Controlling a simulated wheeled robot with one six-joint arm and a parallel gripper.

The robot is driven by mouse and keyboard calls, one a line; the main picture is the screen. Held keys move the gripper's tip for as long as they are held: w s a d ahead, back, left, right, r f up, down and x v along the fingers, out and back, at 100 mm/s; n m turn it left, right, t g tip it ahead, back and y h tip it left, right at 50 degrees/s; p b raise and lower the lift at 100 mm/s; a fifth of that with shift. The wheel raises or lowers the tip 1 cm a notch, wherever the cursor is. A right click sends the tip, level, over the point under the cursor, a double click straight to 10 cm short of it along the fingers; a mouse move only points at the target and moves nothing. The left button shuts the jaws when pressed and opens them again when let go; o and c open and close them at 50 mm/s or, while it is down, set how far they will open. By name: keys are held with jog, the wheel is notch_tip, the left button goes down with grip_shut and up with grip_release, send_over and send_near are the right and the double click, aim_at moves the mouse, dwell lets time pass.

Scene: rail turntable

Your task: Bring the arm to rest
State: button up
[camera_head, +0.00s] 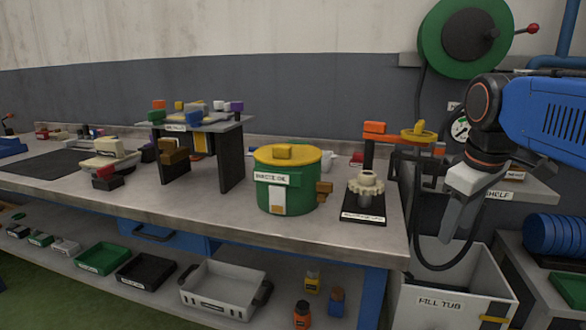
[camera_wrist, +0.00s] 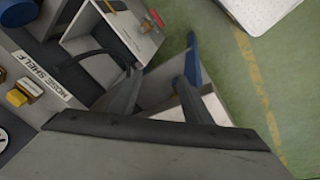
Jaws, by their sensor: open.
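My gripper (camera_head: 457,226) hangs from my blue arm at the right side of the head view, with its fingers pointing down. It is beyond the right end of the workbench (camera_head: 330,222), over the white fill tub (camera_head: 415,296). The fingers are open with nothing visible between them. In the wrist view, the two dark fingers of my gripper (camera_wrist: 160,78) stand apart, with the tub's region and green floor behind them. I cannot tell the exact gap to the tub rim.
A labelled shelf (camera_head: 525,190) lies behind my gripper, and a black hose (camera_head: 416,225) hangs close by it. A green reel (camera_head: 465,38) is on the wall above. A green drum (camera_head: 288,190) and a gear (camera_head: 366,184) on a stand occupy the bench's right end.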

jog(key=s+a+f+m+t, duration=0.1)
jog(key=s+a+f+m, duration=0.1)
jog(key=s+f, duration=0.4)
jog(key=s+a+f+m+t, duration=0.1)
jog(key=s+f, duration=0.5)
jog(key=f, duration=0.6)
jog(key=a+m, duration=0.1)
jog(key=m, duration=0.1)
jog(key=shift+s+m+y, duration=0.15)
jog(key=shift+m+y, duration=0.25)
